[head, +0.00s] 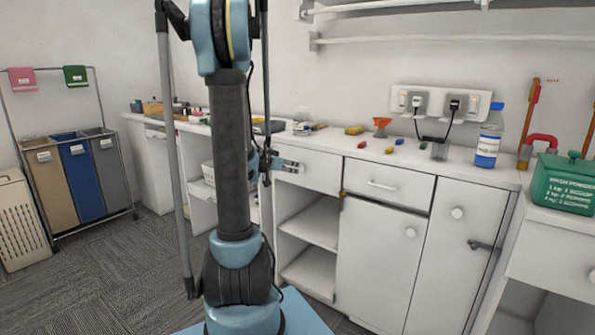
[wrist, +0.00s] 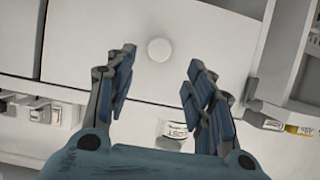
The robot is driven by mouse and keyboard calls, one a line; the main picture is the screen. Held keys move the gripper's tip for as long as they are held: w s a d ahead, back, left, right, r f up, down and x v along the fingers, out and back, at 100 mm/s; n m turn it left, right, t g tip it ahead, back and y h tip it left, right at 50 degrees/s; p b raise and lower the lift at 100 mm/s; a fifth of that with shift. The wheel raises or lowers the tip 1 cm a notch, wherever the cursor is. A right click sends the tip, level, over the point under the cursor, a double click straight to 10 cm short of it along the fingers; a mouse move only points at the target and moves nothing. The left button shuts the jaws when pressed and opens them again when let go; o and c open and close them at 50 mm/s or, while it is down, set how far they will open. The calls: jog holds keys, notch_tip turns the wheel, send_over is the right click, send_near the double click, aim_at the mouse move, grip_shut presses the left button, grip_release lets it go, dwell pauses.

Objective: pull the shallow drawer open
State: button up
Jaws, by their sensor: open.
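A white drawer front (head: 318,168) sits under the countertop, above an open shelf bay, in the head view. My gripper (head: 299,167) is in front of its left part and hides some of it. In the wrist view a white panel with a round pale knob (wrist: 158,51) faces me. My gripper (wrist: 161,62) is open, with one finger on each side of the knob in the picture. The fingers look clear of the knob, and nothing is between them. I cannot tell how far the tips are from the panel. The drawer looks shut.
Right of it is another drawer with a bar handle (head: 383,184), above a cabinet door (head: 378,255). The countertop holds an orange funnel (head: 381,125), a blue-labelled bottle (head: 488,138) and small items. A green box (head: 563,183) stands at right. Bins (head: 82,180) stand at left beyond open carpet.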

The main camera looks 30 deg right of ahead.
aim_at(298, 168)
jog(key=shift+x, duration=3.95)
jog(key=shift+w, duration=0.1)
grip_shut()
